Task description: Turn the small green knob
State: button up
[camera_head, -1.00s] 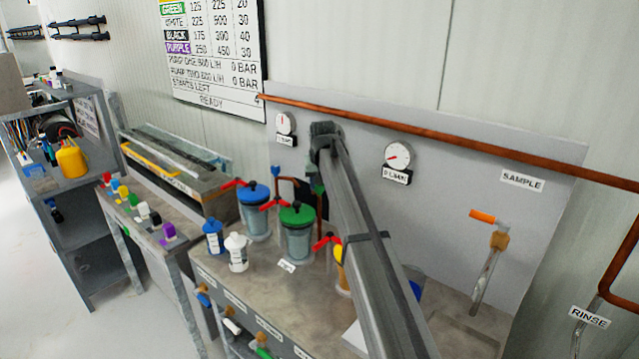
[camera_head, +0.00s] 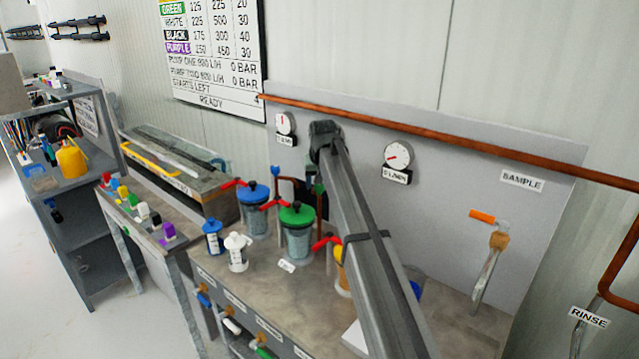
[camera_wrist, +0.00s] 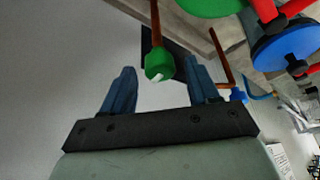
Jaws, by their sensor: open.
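The small green knob (camera_wrist: 158,65) shows in the wrist view, with a white mark on its face and a copper pipe above it. My gripper (camera_wrist: 160,70) is open, with one blue-grey finger to each side of the knob. A gap shows between the knob and each finger, and neither appears to touch it. I cannot tell how deep the knob lies between the fingertips. In the head view, my arm's end near the wall panel hides most of the gripper and the knob.
A green-lidded canister (camera_head: 298,222) and a blue-lidded canister (camera_head: 255,205) with red handles stand on the bench beside my arm. Two round gauges (camera_head: 398,156) (camera_head: 285,124) sit on the wall panel (camera_head: 450,160). A copper pipe (camera_head: 440,139) crosses above.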

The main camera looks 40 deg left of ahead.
jog(key=v, duration=1.3)
jog(key=shift+r, duration=0.2)
jog(key=shift+s+d+f, duration=0.1)
jog(key=shift+s, duration=0.15)
